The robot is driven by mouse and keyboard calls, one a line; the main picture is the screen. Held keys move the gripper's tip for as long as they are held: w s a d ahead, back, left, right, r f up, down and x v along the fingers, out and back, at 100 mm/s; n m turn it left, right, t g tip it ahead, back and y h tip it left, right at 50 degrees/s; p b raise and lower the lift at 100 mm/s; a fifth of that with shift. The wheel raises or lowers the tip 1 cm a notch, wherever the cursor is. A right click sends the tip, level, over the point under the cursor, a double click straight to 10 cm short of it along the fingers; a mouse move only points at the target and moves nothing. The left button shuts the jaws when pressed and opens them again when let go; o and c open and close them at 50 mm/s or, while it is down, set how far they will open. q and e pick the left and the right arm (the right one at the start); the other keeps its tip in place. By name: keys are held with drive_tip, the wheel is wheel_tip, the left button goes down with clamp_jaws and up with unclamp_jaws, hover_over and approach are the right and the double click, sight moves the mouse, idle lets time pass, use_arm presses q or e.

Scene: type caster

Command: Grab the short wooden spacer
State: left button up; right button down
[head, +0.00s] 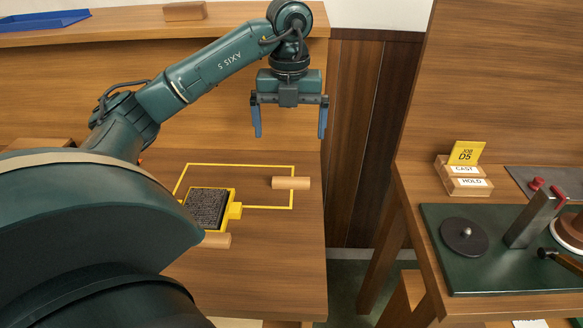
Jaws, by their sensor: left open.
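A light wooden spacer (291,183) lies on the left wooden table, across the right side of a yellow outlined rectangle. Another wooden piece (217,240) lies nearer, below the yellow tray; its left part is hidden behind my arm, so I cannot compare their lengths. My left gripper (290,136) is open and empty, pointing down with blue fingers. It appears above the spacer at the outline, apart from it. My right gripper is not in view.
A gap separates this table from the right bench, which has a green mat (463,282) with tools and a card holder (463,184). A blue tray (45,20) stands on the back shelf.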

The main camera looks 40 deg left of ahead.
use_arm(q)
drive_tip(key=b, duration=0.2)
hover_over(291, 180)
wheel_tip(291, 180, down, 7)
drive_tip(key=shift+s+a+f, duration=0.1)
drive_tip(key=shift+s, duration=0.05)
drive_tip(key=shift+f, duration=2.85)
drive_tip(key=shift+c, duration=0.6)
drive_tip(key=c, duration=0.9)
